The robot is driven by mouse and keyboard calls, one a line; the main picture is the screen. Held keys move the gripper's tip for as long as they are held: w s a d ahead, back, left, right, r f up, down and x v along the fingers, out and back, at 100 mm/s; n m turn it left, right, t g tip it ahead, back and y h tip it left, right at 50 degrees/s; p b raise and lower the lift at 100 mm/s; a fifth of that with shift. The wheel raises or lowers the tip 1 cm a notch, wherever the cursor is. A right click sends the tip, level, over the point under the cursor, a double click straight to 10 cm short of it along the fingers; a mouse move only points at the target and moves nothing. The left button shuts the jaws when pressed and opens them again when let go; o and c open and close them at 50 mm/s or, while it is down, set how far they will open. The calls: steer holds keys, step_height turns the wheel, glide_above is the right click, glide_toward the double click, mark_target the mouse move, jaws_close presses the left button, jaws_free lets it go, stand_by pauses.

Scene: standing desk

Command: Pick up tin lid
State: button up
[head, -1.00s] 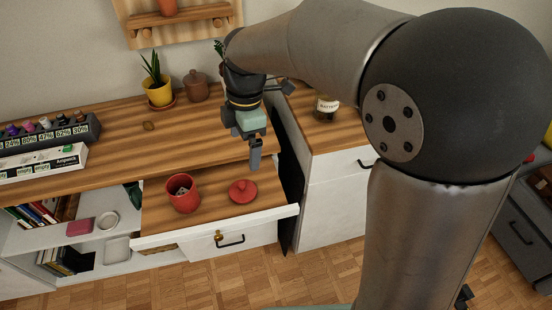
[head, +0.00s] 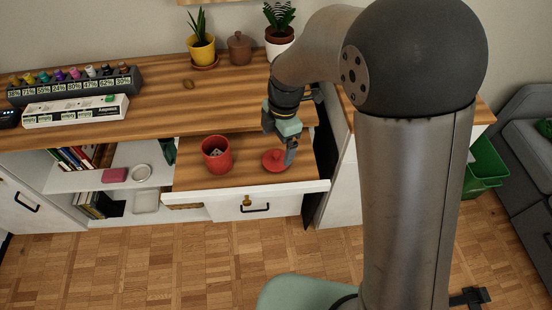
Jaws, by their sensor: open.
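The tin lid (head: 272,161) is a round red lid lying on the wooden surface of the pulled-out drawer (head: 245,180), near its right end. The red tin (head: 217,158) stands open to its left, with something pale inside. My gripper (head: 288,160) points down at the right side of the lid, its fingers partly overlapping the lid's knob and right edge in the picture. It is open. I cannot tell whether the fingers touch the lid or straddle its knob.
The desk top (head: 160,105) lies just behind the drawer. On it are a power strip (head: 76,110), a rack of small bottles (head: 75,84), a yellow plant pot (head: 203,52) and a brown jar (head: 239,48). Shelves with books (head: 75,157) are left of the drawer.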

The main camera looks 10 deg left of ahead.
mark_target(276, 153)
steer(key=f, duration=0.5)
steer(key=shift+s+a, duration=0.15)
steer(key=shift+s, duration=0.1)
steer(key=c, duration=1)
